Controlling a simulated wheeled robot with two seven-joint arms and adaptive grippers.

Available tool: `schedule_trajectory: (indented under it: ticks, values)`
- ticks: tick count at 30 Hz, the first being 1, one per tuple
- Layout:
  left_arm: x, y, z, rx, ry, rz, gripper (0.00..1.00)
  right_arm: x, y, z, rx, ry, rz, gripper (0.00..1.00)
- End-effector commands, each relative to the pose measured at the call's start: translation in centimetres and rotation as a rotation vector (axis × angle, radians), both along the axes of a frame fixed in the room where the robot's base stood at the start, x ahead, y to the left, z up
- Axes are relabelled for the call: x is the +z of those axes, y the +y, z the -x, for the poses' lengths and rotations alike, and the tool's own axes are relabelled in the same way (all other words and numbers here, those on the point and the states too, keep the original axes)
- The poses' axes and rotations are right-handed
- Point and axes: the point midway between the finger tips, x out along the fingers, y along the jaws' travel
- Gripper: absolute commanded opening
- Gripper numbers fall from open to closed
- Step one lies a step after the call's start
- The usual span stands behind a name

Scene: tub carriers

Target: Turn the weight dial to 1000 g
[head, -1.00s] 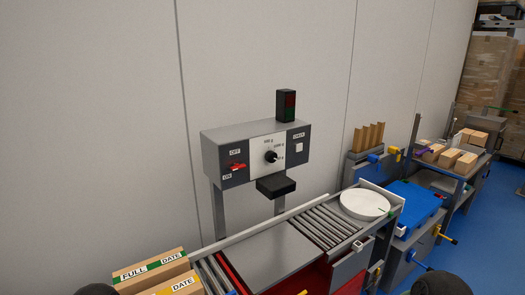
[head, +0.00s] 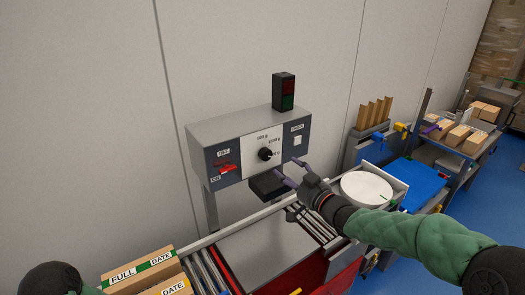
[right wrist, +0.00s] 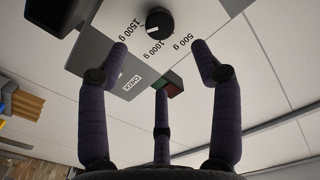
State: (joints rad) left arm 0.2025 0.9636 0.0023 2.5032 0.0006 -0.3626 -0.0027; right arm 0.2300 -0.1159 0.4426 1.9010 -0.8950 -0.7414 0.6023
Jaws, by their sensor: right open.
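The weight dial (head: 265,154) is a round black knob on the white plate of the grey control box. Labels for 500 g, 1000 g and 1500 g sit around it. The right wrist view shows the dial (right wrist: 159,22) and its labels at the top. Its white mark lies on the side of the labels, but I cannot tell exactly which it points at. My right gripper (head: 290,168) is open and empty, to the right of and below the dial, apart from it. In the right wrist view the open fingers (right wrist: 160,54) point toward the panel. My left gripper is out of view.
A red OFF/ON switch (head: 226,167) is left of the dial, and a white CHECK button (head: 297,140) is right. A black block (head: 268,186) juts out below. A signal lamp (head: 284,92) stands on top. A roller conveyor and a white round plate (head: 367,188) lie below.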

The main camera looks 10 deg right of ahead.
Motion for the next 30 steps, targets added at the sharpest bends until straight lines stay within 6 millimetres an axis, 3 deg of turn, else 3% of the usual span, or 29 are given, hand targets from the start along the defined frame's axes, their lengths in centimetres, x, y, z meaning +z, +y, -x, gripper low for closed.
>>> schedule_trajectory:
  ticks: [18, 30]
  values:
    - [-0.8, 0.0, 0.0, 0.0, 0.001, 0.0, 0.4, -0.2, 3.2, -8.5, 0.001, 0.001, 0.0, 0.65]
    - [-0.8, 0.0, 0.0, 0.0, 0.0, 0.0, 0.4, -0.1, 3.6, -10.0, -0.001, 0.001, 0.0, 0.65]
